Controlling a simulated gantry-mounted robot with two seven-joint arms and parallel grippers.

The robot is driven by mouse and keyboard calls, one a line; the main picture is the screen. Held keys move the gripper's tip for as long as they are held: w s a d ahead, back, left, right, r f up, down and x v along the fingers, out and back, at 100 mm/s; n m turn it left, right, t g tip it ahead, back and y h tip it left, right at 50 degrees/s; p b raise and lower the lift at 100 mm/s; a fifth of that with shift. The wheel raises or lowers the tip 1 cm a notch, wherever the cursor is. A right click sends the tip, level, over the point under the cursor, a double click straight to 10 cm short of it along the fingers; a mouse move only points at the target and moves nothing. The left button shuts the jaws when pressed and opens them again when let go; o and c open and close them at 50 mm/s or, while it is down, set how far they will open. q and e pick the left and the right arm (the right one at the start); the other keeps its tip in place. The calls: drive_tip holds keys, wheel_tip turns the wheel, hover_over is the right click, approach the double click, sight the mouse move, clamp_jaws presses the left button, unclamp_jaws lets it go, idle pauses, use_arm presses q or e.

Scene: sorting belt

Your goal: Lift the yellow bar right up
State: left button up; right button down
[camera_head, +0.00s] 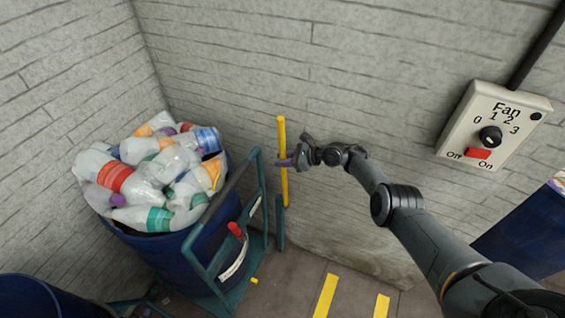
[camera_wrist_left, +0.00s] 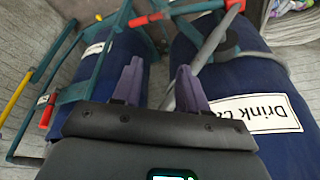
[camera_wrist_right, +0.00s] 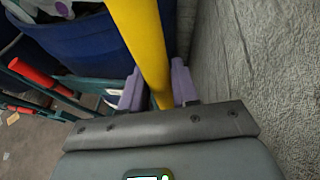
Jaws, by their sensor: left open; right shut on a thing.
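The yellow bar (camera_head: 282,135) stands upright close to the grey wall, beside the teal frame around the blue barrel. Its lower end meets a short teal post. My right gripper (camera_head: 287,162) is shut on the bar around its middle. In the right wrist view the yellow bar (camera_wrist_right: 142,45) runs between the two purple fingers of the right gripper (camera_wrist_right: 157,88). My left gripper (camera_wrist_left: 158,85) is open and empty, above blue barrels and teal frames. A yellow bar (camera_wrist_left: 17,96) also shows at the left edge of the left wrist view. The left arm is not in the head view.
A blue barrel (camera_head: 160,248) full of plastic bottles (camera_head: 150,170) stands left of the bar, in a teal frame (camera_head: 198,260) with a red handle (camera_head: 235,230). A fan switch box (camera_head: 490,125) hangs on the wall at right. The wall is close behind the bar.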

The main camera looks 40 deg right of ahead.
drive_tip(key=shift+f, duration=0.1)
drive_tip(key=c, duration=0.9)
unclamp_jaws()
drive_tip(key=shift+s+d+r+p, duration=0.25)
drive_tip(key=shift+s+r+p, duration=0.2)
drive_tip(key=shift+p, duration=0.1)
drive_tip(key=shift+p+v, duration=3.2)
drive_tip(key=shift+v, duration=1.65)
drive_tip(key=shift+f, duration=0.15)
